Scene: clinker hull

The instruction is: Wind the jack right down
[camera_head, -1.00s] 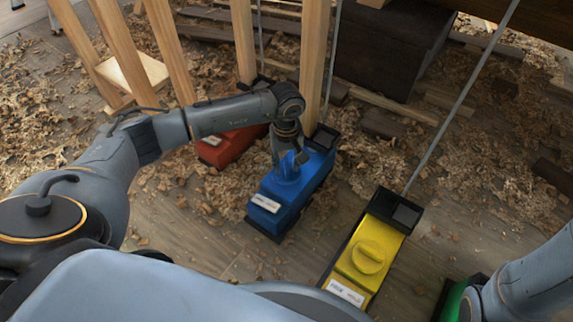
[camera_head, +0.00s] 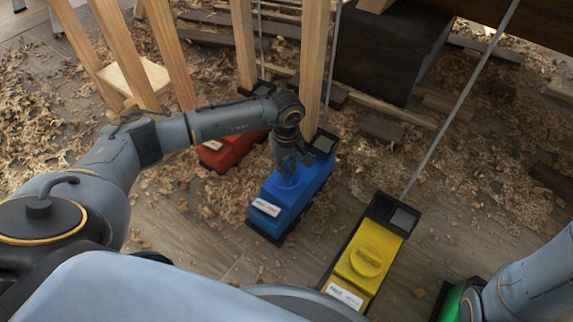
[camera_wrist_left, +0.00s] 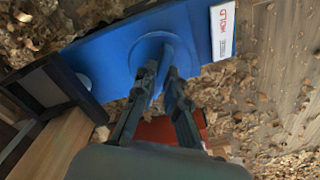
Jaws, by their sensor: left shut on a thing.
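A blue box (camera_head: 292,197) with a white label and a black-framed end panel stands on the floor in the head view. A blue round knob with a raised grip (camera_wrist_left: 153,55) is on its top in the left wrist view. My left gripper (camera_head: 289,172) points down at it; its two fingers (camera_wrist_left: 163,85) are shut on the knob's raised grip, which they largely hide. My right arm comes in at the lower right in front of a green box (camera_head: 452,301); its gripper is not visible. I cannot tell which box is the jack meant.
A yellow box (camera_head: 368,252) with a similar knob stands to the right, a thin rod rising from behind its end panel. A red box (camera_head: 228,150) is behind my left arm. Wooden posts (camera_head: 245,45) stand behind. A dark block (camera_head: 385,55) lies further back. Shavings cover the floor.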

